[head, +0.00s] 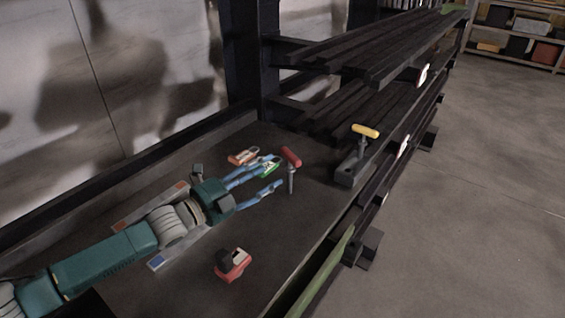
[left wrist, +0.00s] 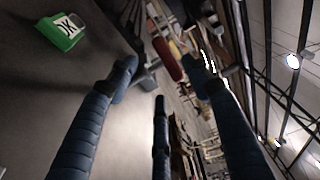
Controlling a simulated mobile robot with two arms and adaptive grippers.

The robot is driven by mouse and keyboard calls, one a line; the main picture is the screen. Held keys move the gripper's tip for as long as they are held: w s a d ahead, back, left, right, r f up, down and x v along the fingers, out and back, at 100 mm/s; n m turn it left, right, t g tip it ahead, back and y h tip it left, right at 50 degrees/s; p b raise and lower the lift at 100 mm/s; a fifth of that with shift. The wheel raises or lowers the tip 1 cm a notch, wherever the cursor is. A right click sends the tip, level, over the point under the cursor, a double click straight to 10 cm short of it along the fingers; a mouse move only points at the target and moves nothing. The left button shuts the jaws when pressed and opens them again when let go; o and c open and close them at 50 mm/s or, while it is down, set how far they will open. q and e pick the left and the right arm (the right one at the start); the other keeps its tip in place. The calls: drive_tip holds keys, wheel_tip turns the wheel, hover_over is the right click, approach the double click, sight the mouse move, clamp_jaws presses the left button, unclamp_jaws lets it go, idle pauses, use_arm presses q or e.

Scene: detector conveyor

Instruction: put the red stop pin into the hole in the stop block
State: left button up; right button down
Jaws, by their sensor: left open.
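The red stop pin (head: 291,157) has a red crossbar handle on a grey shaft and is upright over the dark deck; what supports its foot is unclear. Its red handle also shows in the left wrist view (left wrist: 168,60), beyond the fingertips. My left gripper (head: 278,173) is open and empty, with its blue fingers pointing at the pin from the left, close to the shaft. A dark block (head: 346,176), apparently the stop block, lies to the right. A yellow-handled pin (head: 365,131) stands at it. I cannot make out the hole. My right gripper is out of view.
A green OK tag (head: 268,169) lies by the upper finger and shows in the left wrist view (left wrist: 62,30). An orange-red item (head: 243,157) lies behind, a red and black one (head: 233,264) in front. Dark long bars (head: 375,50) fill the rack at the upper right.

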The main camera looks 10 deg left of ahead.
sight(286, 159)
use_arm(q)
drive_tip(key=x, duration=0.2)
drive_tip(key=p+x, duration=0.1)
drive_tip(key=x, duration=0.2)
drive_tip(key=p+x, duration=0.1)
drive_tip(key=x, duration=0.2)
drive_tip(key=shift+d+r, duration=0.15)
drive_tip(key=shift+r, duration=0.25)
drive_tip(key=shift+w+d+f, duration=0.1)
drive_tip(key=shift+w, duration=0.2)
drive_tip(key=shift+s, duration=0.1)
drive_tip(key=shift+c, duration=1.1)
drive_tip(key=c, duration=0.8)
clamp_jaws()
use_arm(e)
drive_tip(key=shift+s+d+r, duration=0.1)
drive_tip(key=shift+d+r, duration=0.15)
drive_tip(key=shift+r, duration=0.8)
